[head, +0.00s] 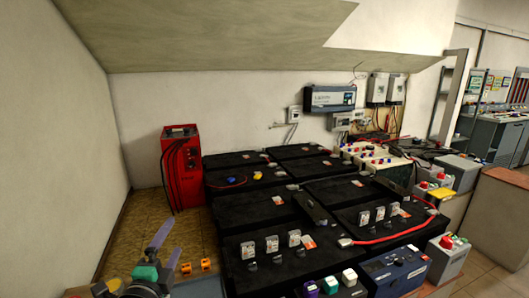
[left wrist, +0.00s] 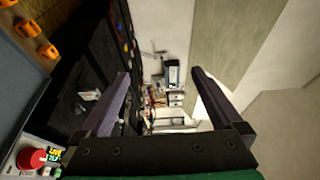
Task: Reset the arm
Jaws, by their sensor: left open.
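My left gripper (head: 172,238) is at the lower left of the head view, with its two purple-grey fingers spread. In the left wrist view the fingers of my left gripper (left wrist: 161,74) stand wide apart with nothing between them. It is in the air, left of the black battery blocks (head: 262,213). My right gripper shows in neither view.
A red charger cabinet (head: 181,168) stands against the back wall. Orange clips (head: 186,268) lie close to my left gripper. Small meters (head: 272,243), a red cable (head: 395,233) and a blue box (head: 393,272) are to the right. Some brown floor (head: 150,228) is clear.

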